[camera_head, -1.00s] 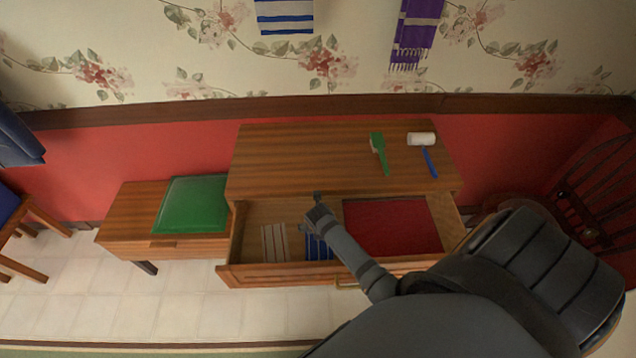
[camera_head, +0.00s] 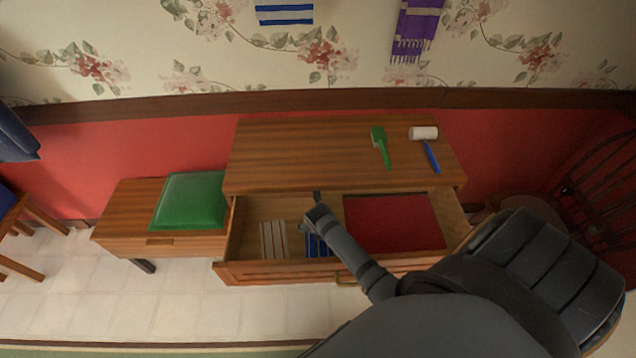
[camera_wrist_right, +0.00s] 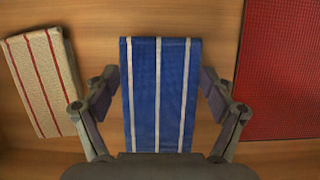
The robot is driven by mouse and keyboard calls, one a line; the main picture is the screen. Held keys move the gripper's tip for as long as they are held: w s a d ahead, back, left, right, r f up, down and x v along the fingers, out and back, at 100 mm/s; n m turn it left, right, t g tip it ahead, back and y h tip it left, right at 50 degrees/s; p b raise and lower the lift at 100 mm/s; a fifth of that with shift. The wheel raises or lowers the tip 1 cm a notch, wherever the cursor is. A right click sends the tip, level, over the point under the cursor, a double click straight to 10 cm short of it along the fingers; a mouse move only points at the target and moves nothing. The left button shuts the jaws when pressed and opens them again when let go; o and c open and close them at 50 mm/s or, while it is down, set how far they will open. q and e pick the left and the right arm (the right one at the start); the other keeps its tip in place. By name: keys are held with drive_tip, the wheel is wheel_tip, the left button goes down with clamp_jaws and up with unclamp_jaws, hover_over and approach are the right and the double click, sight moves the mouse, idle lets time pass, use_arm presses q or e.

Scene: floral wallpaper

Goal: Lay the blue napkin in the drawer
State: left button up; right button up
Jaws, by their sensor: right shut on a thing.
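The blue napkin (camera_wrist_right: 142,82), blue with white stripes, is a flat folded piece inside the open drawer (camera_head: 292,272). It also shows in the head view (camera_head: 318,246), partly covered by my arm. My right gripper (camera_wrist_right: 160,84) reaches down into the drawer, and its two fingers are shut on the napkin's left and right sides. In the head view my right gripper (camera_head: 315,205) is over the drawer's middle. Whether the napkin touches the drawer bottom, I cannot tell. My left gripper is not in view.
In the drawer, a cream napkin with red stripes (camera_wrist_right: 45,82) lies left of the blue one, and a red mat (camera_head: 395,224) lies right. A green brush (camera_head: 380,147) and a white-headed mallet (camera_head: 423,133) lie on top. A green cushion (camera_head: 190,202) is on the left bench.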

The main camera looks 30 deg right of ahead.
drive_tip(key=shift+f, duration=0.8)
drive_tip(key=o, duration=1.2)
drive_tip(key=shift+r, duration=0.1)
drive_tip(key=shift+r+p, duration=1.9)
drive_tip(key=shift+p, duration=0.5)
wheel_tip(320, 180, up, 10)
drive_tip(key=p, duration=1.1)
drive_tip(key=shift+p, duration=0.3)
